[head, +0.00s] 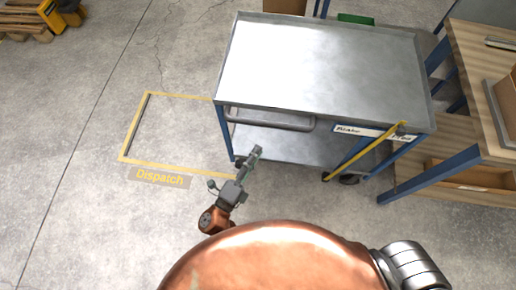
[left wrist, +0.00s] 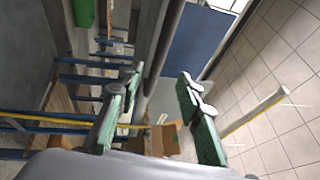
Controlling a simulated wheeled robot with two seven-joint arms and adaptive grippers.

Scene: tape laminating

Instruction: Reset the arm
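My left gripper (head: 252,156) is in front of the steel cart (head: 320,60), near its lower left corner in the head view. In the left wrist view the two green-padded fingers of my left gripper (left wrist: 155,100) stand apart with nothing held between them. My right gripper is not in the head view; only a silver link of my own shows at the lower right.
The cart's top is bare, with blue legs and a lower shelf. A wooden workbench (head: 480,70) stands to its right with a box (head: 503,105) on it. A yellow floor outline marked Dispatch (head: 160,177) lies empty at left. Pallets (head: 25,22) are far left.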

